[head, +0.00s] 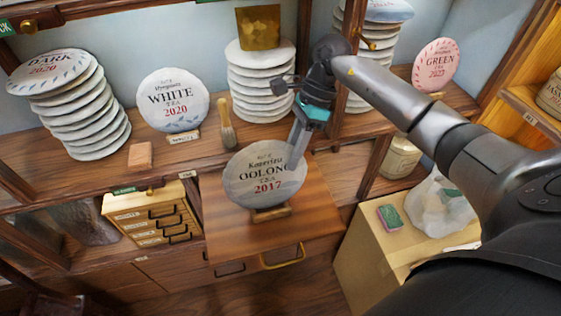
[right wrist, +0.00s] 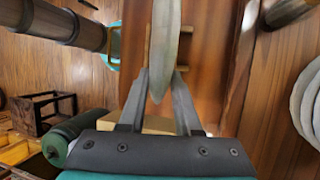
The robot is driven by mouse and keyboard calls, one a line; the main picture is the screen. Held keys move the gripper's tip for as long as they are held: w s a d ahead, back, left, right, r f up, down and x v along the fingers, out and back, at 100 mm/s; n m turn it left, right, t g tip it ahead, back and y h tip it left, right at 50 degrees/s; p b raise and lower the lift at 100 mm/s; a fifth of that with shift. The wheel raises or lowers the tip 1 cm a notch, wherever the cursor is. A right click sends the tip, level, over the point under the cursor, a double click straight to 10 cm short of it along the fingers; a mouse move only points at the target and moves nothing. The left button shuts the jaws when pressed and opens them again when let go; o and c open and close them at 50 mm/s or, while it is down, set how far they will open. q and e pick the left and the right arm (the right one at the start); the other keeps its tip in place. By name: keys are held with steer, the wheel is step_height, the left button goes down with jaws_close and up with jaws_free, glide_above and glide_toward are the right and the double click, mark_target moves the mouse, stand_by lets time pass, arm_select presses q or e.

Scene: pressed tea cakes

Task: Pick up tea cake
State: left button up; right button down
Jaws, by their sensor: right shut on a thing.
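The tea cake, a grey-white disc marked OOLONG 2017 (head: 258,178), stands upright with its printed face toward the head camera. Its lower edge is at a small wooden stand (head: 270,213); I cannot tell whether they touch. My right gripper (head: 297,150) reaches down from the upper right and is shut on the disc's upper right edge. In the right wrist view the cake (right wrist: 165,45) shows edge-on between the two fingers (right wrist: 160,95). My left gripper does not show in the head view.
The stand is on a wooden board (head: 315,215) above a drawer. Behind it, a shelf holds stacks of cakes (head: 262,85), the WHITE 2020 cake (head: 173,100) and a brush (head: 226,128). A small drawer chest (head: 150,210) is left; a crate with a plastic bag (head: 440,205) is right.

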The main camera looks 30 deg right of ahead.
step_height(320, 180, up, 20)
stand_by(0.6)
stand_by(0.6)
